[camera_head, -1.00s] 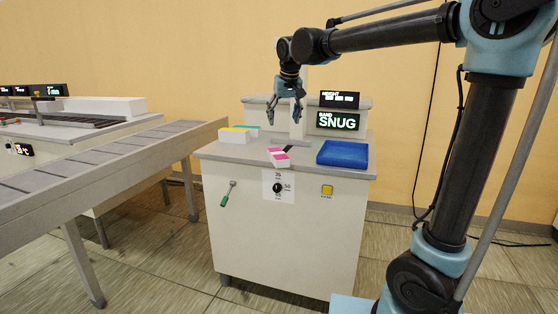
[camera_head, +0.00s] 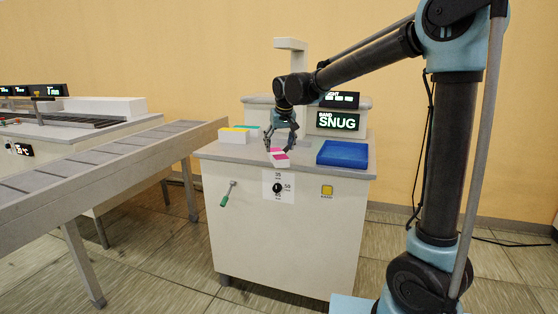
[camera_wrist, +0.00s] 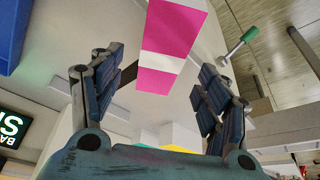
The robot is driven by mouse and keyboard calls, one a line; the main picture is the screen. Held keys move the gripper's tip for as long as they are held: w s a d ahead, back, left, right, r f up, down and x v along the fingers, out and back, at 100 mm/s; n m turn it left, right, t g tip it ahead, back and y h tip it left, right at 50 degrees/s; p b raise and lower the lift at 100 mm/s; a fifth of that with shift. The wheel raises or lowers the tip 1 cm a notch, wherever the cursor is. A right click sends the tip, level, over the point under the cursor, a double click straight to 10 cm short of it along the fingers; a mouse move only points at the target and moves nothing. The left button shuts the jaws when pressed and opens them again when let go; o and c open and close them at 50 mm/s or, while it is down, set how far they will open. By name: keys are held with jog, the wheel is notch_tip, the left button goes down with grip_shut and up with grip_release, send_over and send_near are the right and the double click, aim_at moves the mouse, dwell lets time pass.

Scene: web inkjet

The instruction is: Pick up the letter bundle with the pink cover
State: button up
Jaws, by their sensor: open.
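The letter bundle with the pink cover (camera_head: 280,160) lies on the white machine's top near its front edge. A white band crosses its pink cover. In the wrist view the bundle (camera_wrist: 167,35) shows at the upper middle, beyond and between the fingers. My gripper (camera_head: 280,150) is just above the bundle, pointing down, and it hides part of the bundle in the head view.
A blue tray (camera_head: 342,153) lies to the right on the machine top (camera_head: 215,152). Bundles with yellow and teal covers (camera_head: 236,134) stand at the left. A SNUG display (camera_head: 338,121) is behind. A green-handled lever (camera_head: 227,196) sticks out of the front. A conveyor (camera_head: 120,155) is at the left.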

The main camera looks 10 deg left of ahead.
aim_at(278, 153)
jog(key=shift+x, duration=2.35)
jog(key=shift+s, duration=0.15)
jog(key=shift+c, duration=0.5)
jog(key=c, duration=1.2)
